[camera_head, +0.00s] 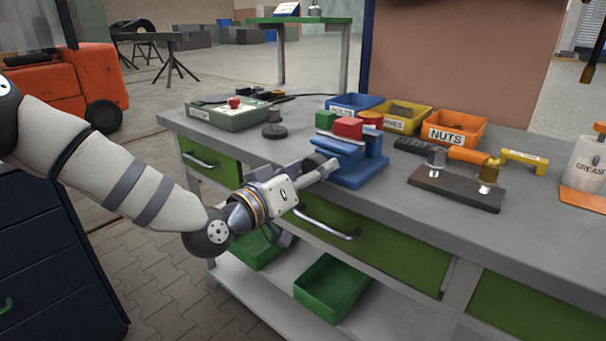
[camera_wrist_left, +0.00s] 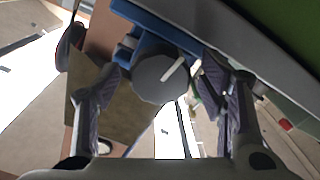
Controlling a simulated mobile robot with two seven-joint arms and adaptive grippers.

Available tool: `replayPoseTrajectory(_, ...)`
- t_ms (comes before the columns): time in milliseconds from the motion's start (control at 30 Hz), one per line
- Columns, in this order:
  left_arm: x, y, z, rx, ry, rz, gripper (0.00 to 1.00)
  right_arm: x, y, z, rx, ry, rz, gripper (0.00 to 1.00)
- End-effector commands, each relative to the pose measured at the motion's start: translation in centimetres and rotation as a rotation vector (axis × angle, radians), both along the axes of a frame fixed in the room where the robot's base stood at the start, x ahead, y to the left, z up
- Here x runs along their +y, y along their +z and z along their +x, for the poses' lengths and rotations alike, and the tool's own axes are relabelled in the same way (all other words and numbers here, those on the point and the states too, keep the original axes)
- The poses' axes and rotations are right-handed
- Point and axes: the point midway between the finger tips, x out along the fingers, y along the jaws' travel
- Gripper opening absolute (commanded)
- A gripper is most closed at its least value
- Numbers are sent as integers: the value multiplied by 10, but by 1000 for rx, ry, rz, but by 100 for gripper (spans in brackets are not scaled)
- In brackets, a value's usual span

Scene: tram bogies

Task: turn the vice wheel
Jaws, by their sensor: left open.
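The blue vice (camera_head: 366,171) stands at the front edge of the grey workbench, with red and green blocks (camera_head: 348,127) at its top. Its wheel is a grey disc with a pale bar across it in the left wrist view (camera_wrist_left: 158,80); in the head view my gripper largely hides it. My left gripper (camera_head: 325,168) is at the vice's front-left side. In the left wrist view its two fingers (camera_wrist_left: 160,74) are open, one on each side of the wheel. I cannot tell whether either finger touches it. My right gripper is not in view.
Blue, yellow and orange bins (camera_head: 455,129) stand behind the vice. A dark plate with metal fittings (camera_head: 455,190) lies to the right, with a grease container (camera_head: 586,160) beyond. A green box with a red button (camera_head: 228,114) is at the left. Green drawers (camera_head: 380,247) are below the benchtop.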

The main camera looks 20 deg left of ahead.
Motion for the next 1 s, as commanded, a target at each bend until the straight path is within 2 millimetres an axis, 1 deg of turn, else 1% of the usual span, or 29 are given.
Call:
replayPoseTrajectory(67,6,0,-14,2,0,-2,64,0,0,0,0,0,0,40)
replayPoseTrajectory(300,28,1,-75,-1,2,-4,64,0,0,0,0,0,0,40)
replayPoseTrajectory(433,36,1,-97,-2,3,-3,64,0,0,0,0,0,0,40)
replayPoseTrajectory(500,38,1,-104,-3,1,-2,64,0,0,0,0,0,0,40)
replayPoseTrajectory(600,39,1,-108,-3,1,-1,64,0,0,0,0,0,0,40)
replayPoseTrajectory(967,39,0,-108,-2,0,-1,64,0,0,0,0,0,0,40)
replayPoseTrajectory(1000,38,-2,-108,6,-2,1,64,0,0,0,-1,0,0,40)
